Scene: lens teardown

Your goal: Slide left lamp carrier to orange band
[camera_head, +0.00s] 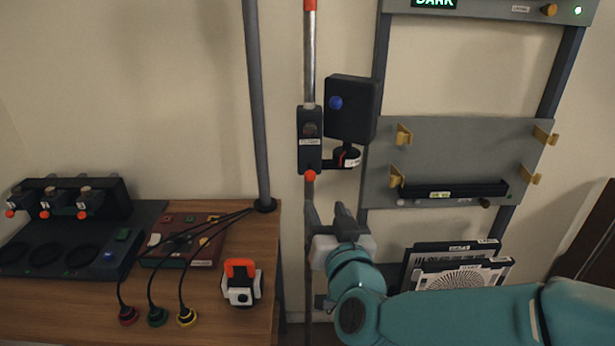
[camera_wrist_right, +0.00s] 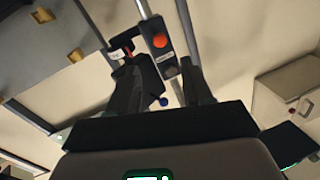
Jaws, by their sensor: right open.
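The lamp carrier (camera_head: 309,142) is a dark block with a white label on a thin vertical rail (camera_head: 309,60). A black lamp box (camera_head: 351,108) with a blue knob sits on its right, and an orange knob (camera_head: 310,176) shows at its lower end. An orange-red band (camera_head: 310,5) marks the rail at the picture's top edge. My right gripper (camera_head: 329,212) is open and empty just below the carrier, pointing up. In the right wrist view the carrier (camera_wrist_right: 169,64) and its orange knob (camera_wrist_right: 159,41) show beyond and between the open fingers (camera_wrist_right: 165,85). My left gripper is not in view.
A grey panel (camera_head: 460,150) with yellow clips stands right of the rail, in a dark frame. Slotted panels (camera_head: 465,272) lean below it. A wooden table (camera_head: 215,310) with a dark post (camera_head: 256,100), cables and boxes is at left. The rail above the carrier looks clear.

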